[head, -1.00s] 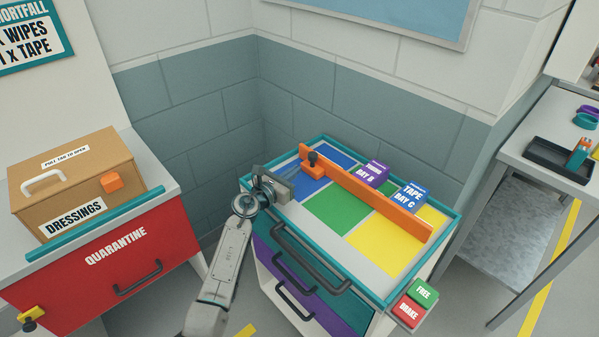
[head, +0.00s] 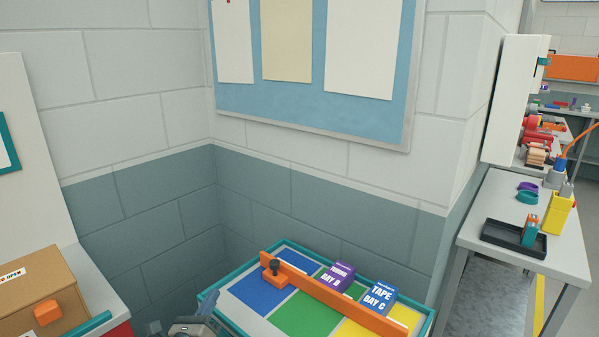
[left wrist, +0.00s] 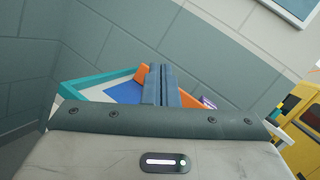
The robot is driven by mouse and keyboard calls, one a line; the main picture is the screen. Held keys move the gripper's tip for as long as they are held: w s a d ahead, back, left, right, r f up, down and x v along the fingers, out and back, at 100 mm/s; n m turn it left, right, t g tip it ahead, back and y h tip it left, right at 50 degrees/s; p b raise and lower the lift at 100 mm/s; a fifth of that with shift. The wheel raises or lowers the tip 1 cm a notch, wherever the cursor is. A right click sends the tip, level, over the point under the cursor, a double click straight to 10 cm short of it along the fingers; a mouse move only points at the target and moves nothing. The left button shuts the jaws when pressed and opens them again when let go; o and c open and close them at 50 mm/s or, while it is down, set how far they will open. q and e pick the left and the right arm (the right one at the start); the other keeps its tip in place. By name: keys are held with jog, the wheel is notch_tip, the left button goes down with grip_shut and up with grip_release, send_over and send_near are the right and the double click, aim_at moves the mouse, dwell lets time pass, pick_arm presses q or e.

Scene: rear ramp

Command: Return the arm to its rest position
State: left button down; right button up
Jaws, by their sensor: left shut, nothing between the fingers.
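My left gripper (head: 205,313) shows at the bottom edge of the head view, beside the near left corner of the cart's tray top (head: 208,299). In the left wrist view its two fingers (left wrist: 160,84) lie together, shut and empty, with the tray's teal rim and the orange divider behind them. Most of the left arm is below the head view. My right gripper is not in view.
The tray has coloured panels, an orange divider (head: 335,300), a purple box (head: 337,277) and a blue tape box (head: 379,299). A cardboard box (head: 30,285) stands at left. A side table (head: 560,260) with a black tray (head: 505,241) stands at right.

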pick_arm(q)
jog(key=s+a+f+n+g+y, duration=0.25)
jog(key=s+a+n+y, duration=0.45)
jog(key=n, duration=0.5)
jog(key=s+a+f+n+g+y, duration=0.25)
jog(key=s+a+n+y, duration=0.25)
jog(key=s+n, duration=0.55)
jog(key=s+d+f+n+g+h, duration=0.2)
jog(key=s+d+f+n+g, duration=0.15)
jog(key=s, duration=0.35)
jog(key=s+d+f+n+g+h, duration=0.2)
jog(key=s+n+g, duration=0.15)
jog(key=s, duration=0.35)
jog(key=s+d+f+n+g+h, duration=0.2)
jog(key=s+f+n+g, duration=0.15)
jog(key=s, duration=0.35)
notch_tip(320, 180, down, 29)
jog(key=a+g, duration=0.2)
jog(key=a, duration=0.1)
jog(key=s+f, duration=1.7)
jog(key=f, duration=0.2)
jog(key=shift+s+a+f+g, duration=0.35)
jog(key=shift+a+g, duration=0.1)
